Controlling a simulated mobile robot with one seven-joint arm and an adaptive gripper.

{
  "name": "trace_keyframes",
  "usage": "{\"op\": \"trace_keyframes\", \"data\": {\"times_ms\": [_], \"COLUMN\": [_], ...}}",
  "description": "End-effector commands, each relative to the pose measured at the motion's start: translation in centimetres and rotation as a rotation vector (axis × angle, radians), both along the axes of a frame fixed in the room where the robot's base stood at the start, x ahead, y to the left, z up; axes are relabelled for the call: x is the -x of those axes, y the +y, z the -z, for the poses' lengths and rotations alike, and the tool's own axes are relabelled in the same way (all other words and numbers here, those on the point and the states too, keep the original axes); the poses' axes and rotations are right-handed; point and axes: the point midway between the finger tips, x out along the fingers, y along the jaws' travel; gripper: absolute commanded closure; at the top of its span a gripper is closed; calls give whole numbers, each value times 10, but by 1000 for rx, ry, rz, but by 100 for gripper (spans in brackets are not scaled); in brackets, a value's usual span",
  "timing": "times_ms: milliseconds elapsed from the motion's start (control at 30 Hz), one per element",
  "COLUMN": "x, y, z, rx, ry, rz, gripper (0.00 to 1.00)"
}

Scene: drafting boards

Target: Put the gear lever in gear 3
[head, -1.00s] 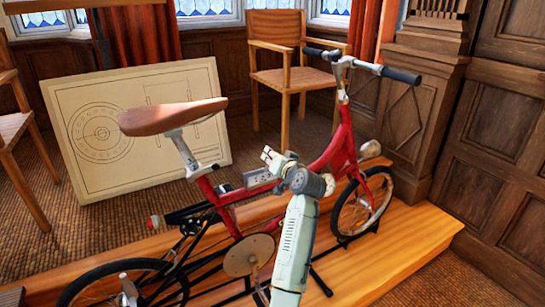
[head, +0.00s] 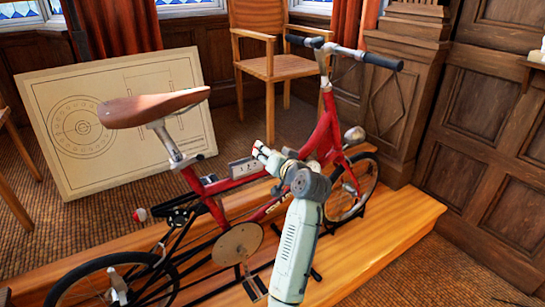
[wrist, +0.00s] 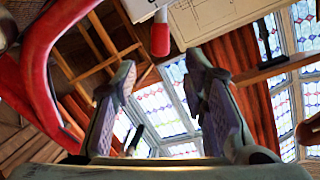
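The red bicycle (head: 222,185) stands on a wooden platform. A small pale shift plate (head: 243,167) with dark markings sits on its frame. In the wrist view, a red rounded tip (wrist: 160,38), apparently the gear lever's knob, hangs from a pale plate (wrist: 141,9) at the top. My gripper (head: 260,152) is just right of and above the shift plate in the head view. In the wrist view my gripper (wrist: 160,64) is open and empty, its two fingers apart, with the red tip beyond them and roughly centred. I cannot tell which gear the lever is in.
The red frame tube (wrist: 38,85) passes close on the left in the wrist view. The saddle (head: 153,107) and handlebar (head: 345,50) rise on either side of my gripper. A drafting board (head: 50,155) and a wooden chair (head: 268,65) stand behind. The platform's right part (head: 395,215) is clear.

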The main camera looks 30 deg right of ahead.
Motion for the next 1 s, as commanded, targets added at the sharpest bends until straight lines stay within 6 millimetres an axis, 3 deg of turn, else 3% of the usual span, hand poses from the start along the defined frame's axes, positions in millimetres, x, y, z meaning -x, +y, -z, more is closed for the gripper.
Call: {"op": "trace_keyframes", "data": {"times_ms": [100,300,1000], "x": [20,36,37], "y": [2,3,3], "z": [-3,-7,-7], "rx": [1,1,0], "ry": [0,-1,0], "rz": [2,0,0], "gripper": [60,60,60]}}
